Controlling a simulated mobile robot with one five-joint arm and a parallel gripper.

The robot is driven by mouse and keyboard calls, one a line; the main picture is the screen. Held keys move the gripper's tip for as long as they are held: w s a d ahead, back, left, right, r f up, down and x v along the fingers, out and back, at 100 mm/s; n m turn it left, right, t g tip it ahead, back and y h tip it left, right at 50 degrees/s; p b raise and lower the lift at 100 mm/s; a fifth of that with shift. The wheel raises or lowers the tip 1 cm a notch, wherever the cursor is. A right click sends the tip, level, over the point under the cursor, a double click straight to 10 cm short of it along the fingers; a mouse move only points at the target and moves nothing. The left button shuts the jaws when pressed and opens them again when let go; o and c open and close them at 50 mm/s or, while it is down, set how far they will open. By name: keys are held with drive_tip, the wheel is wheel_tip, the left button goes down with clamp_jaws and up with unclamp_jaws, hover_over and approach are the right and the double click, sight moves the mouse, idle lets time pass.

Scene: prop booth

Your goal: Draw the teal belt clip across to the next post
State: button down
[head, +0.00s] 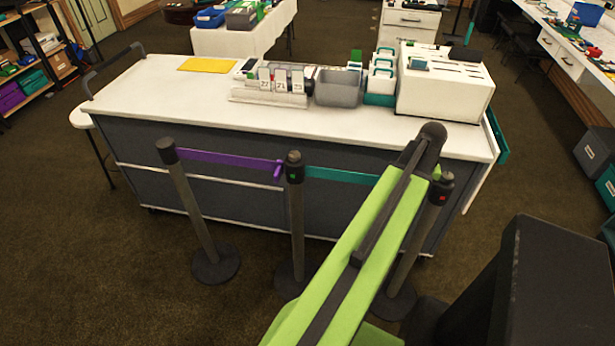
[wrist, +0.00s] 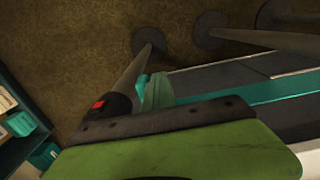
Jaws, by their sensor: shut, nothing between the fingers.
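In the head view a teal belt (head: 340,176) runs right from the middle post (head: 296,215), which has a green mark, toward the right post (head: 430,225), which has a red mark. My arm covers its right end. In the wrist view the teal clip (wrist: 156,92) is upright beside the head of the red-marked post (wrist: 120,97). The belt (wrist: 265,92) comes in from the right and passes behind my gripper (wrist: 160,118). My gripper is shut and empty, close in front of the clip and post head. I cannot tell whether the clip is latched.
A purple belt (head: 225,158) joins the left post (head: 195,215) to the middle post. A white-topped counter (head: 150,100) stands close behind the posts, with a grey bin (head: 337,90) and a white box (head: 445,90) on it. Carpet is open at the lower left.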

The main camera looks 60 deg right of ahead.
drive_tip(key=shift+s+d, duration=0.2)
drive_tip(key=shift+s, duration=0.35)
drive_tip(key=shift+s+d, duration=0.15)
drive_tip(key=shift+s, duration=0.35)
drive_tip(key=shift+w+a, duration=0.3)
drive_tip(key=shift+w, duration=0.5)
wheel_tip(320, 180, up, 8)
drive_tip(key=p, duration=0.8)
